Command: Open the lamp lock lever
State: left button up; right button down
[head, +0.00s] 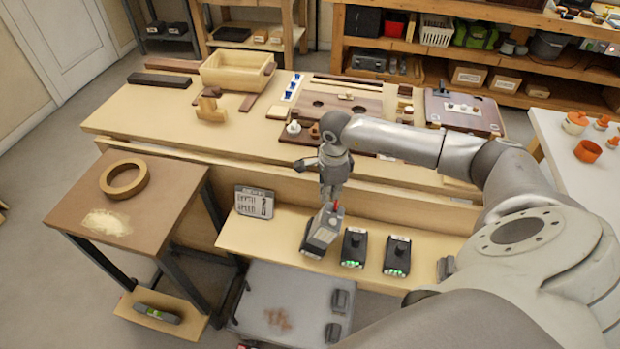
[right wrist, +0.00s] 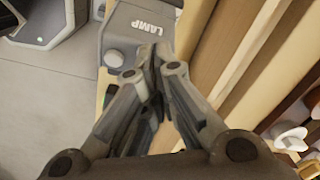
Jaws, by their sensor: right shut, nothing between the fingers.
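The lamp unit (head: 321,232) is a grey box on the low wooden shelf in the head view, with a small red part (head: 339,206) at its top. In the right wrist view its grey housing (right wrist: 126,25) carries the label LAMP and a round pale knob (right wrist: 115,58). My right gripper (head: 329,192) points down just above the lamp's back end. In the right wrist view its fingertips (right wrist: 150,68) are together, with nothing seen between them, close to the housing beside the knob. I cannot make out the lock lever clearly; the fingers may cover it. My left gripper is not in view.
Two similar dark units with green lights (head: 353,248) (head: 397,256) stand to the right on the shelf. A small display (head: 254,202) stands to the left. The wooden bench (head: 150,118) rises behind. A side table (head: 160,195) holds a tape ring (head: 124,179).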

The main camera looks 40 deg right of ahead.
jog(key=shift+s+a+f, duration=0.3)
jog(key=shift+s+f, duration=0.25)
jog(key=shift+f, duration=0.25)
jog(key=shift+w+a+r+g+p, duration=0.25)
jog(key=shift+w+r+p, duration=0.25)
jog(key=shift+w+r, duration=0.25)
jog(key=shift+w+d+r+p, duration=0.15)
jog(key=shift+r+p, duration=0.55)
jog(key=shift+r, duration=0.5)
notch_tip(320, 180, up, 5)
jog(key=p, duration=0.2)
jog(key=shift+r+p, duration=0.1)
jog(key=shift+p, duration=0.25)
jog(key=shift+d, duration=0.1)
